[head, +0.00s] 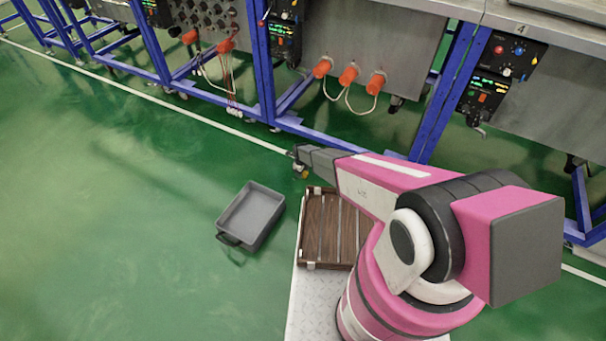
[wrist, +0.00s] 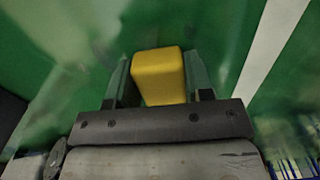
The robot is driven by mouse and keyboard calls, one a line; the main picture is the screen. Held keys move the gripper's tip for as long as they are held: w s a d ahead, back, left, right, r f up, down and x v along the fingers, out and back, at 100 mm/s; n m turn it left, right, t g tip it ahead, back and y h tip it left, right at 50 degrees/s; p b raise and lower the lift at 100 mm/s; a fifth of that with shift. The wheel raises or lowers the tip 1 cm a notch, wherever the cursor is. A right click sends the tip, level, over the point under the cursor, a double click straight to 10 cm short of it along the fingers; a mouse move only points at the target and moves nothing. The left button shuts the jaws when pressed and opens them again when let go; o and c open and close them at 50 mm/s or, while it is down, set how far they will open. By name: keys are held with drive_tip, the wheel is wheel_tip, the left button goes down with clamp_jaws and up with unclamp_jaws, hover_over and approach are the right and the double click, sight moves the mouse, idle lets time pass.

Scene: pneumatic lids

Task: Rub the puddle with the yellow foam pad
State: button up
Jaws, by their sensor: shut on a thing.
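My gripper (wrist: 158,82) is shut on the yellow foam pad (wrist: 158,76), which sits between the two fingers in the wrist view. In the head view my gripper (head: 298,163) is held out over the green floor, near the white floor line, and only a small bit of the pad shows at its tip. I cannot make out a clear puddle edge in either view. The green floor has glossy, paler patches, and I cannot tell which of them is liquid. The gap between pad and floor cannot be judged.
A grey open bin (head: 250,214) stands on the floor left of my arm. A brown slatted tray (head: 330,232) lies beneath the arm. Steel benches on blue frames (head: 262,62), with orange plugs (head: 348,76) and cables, line the back. The floor at left is clear.

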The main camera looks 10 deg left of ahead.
sight(281, 166)
drive_tip(key=shift+w+a+r, duration=0.1)
drive_tip(key=shift+w+a, duration=0.3)
drive_tip(key=shift+a, duration=0.55)
drive_tip(key=shift+w+a+f, duration=0.1)
drive_tip(key=shift+w+a, duration=0.25)
drive_tip(key=shift+a, duration=0.55)
drive_tip(key=shift+w+a+r, duration=0.1)
drive_tip(key=shift+w+a, duration=0.3)
drive_tip(key=shift+a, duration=0.55)
drive_tip(key=shift+w+a, duration=0.35)
drive_tip(key=shift+a, duration=0.5)
drive_tip(key=shift+w+a, duration=0.3)
drive_tip(key=shift+a, duration=0.5)
drive_tip(key=shift+w+a, duration=0.25)
drive_tip(key=shift+a, duration=0.35)
drive_tip(key=shift+w+a, duration=0.25)
drive_tip(key=shift+a, duration=0.4)
drive_tip(key=shift+w+a, duration=0.25)
drive_tip(key=shift+a, duration=0.35)
drive_tip(key=shift+r, duration=2.95)
drive_tip(key=shift+r, duration=0.15)
drive_tip(key=shift+r, duration=1.35)
